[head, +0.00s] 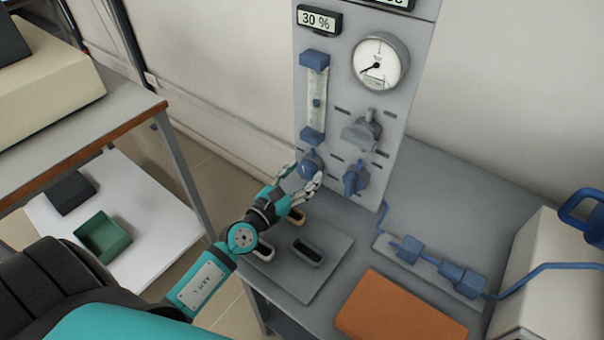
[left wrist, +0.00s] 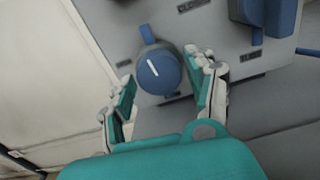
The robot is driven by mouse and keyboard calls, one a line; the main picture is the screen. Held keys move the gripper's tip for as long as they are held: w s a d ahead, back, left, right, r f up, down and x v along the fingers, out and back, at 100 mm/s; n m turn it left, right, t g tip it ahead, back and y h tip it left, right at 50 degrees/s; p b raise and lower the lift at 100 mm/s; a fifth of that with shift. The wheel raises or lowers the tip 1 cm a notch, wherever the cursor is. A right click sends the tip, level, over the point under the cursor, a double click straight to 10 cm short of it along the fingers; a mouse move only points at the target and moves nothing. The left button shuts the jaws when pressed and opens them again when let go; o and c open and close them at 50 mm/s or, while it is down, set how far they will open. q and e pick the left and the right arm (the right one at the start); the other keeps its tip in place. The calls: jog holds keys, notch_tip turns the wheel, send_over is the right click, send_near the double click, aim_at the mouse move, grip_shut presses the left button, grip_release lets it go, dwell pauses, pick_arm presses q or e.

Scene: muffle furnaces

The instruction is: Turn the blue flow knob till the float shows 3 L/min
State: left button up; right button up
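The blue flow knob (head: 311,163) is on the grey panel (head: 345,90), below the flow tube (head: 317,100). In the left wrist view the round blue knob (left wrist: 158,72) has a white pointer line tilted up and to the left. My left gripper (head: 306,182) is at the knob; in the left wrist view its two fingers (left wrist: 160,92) are spread on either side of the knob, with gaps visible. A blue float (head: 317,103) sits near mid-height in the tube; its scale is too small to read. My right gripper is not in view.
A grey valve handle (head: 361,133) and a blue valve (head: 355,178) are right of the knob. A round gauge (head: 380,62) and a 30 % display (head: 319,19) are above. The bench holds a grey plate (head: 325,275), an orange block (head: 400,308) and blue pipe fittings (head: 462,280).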

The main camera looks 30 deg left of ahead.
pick_arm(q)
jog(key=c, duration=0.8)
jog(key=shift+n+p, duration=0.3)
jog(key=shift+n, duration=0.8)
jog(key=o, duration=1.2)
jog(key=shift+c, duration=0.2)
jog(key=s, duration=0.4)
jog(key=s+a, duration=0.1)
jog(key=s, duration=0.6)
jog(key=shift+s+a, duration=0.35)
jog(key=shift+s, duration=0.05)
